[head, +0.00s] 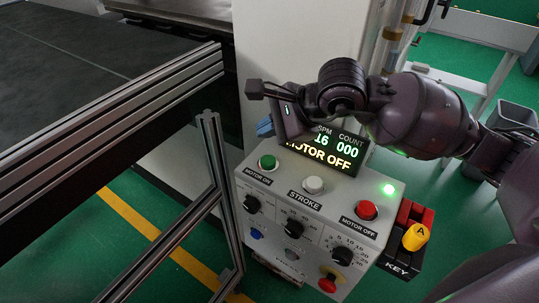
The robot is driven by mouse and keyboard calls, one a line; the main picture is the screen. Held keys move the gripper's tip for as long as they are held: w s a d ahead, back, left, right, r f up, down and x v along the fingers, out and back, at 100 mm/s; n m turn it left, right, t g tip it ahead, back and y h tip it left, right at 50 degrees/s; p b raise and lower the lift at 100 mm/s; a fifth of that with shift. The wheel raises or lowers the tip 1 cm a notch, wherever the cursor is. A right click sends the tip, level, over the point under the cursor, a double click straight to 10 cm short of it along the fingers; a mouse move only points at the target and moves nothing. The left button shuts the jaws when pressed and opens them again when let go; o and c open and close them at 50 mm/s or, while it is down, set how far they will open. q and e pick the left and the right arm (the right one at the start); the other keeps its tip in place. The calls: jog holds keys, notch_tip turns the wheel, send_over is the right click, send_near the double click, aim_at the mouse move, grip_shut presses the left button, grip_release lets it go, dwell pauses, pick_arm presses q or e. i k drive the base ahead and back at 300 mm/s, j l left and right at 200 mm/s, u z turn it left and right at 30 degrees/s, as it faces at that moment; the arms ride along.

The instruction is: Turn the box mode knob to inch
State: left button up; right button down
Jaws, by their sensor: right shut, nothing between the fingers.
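The control box (318,190) stands in the lower middle with a sloped top and a front panel. The front carries three black knobs: a left one (252,204), a middle one (295,228) and a right one (342,256). Their small labels are too fine to read, so I cannot tell which is the mode knob or its setting. My right gripper (265,128) is shut and empty, above and behind the box's left top edge, apart from the knobs. Its fingertips are mostly hidden by its own body. My left gripper is out of view.
The box display (322,150) reads "MOTOR OFF". Green (267,163), white (314,185) and red (367,210) buttons sit on top. A yellow key piece (415,237) marked "A" sticks out at right. A metal-framed conveyor (110,110) fills the left; a post (215,160) stands close by.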

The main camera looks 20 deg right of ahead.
aim_at(252, 204)
jog(key=k, duration=1)
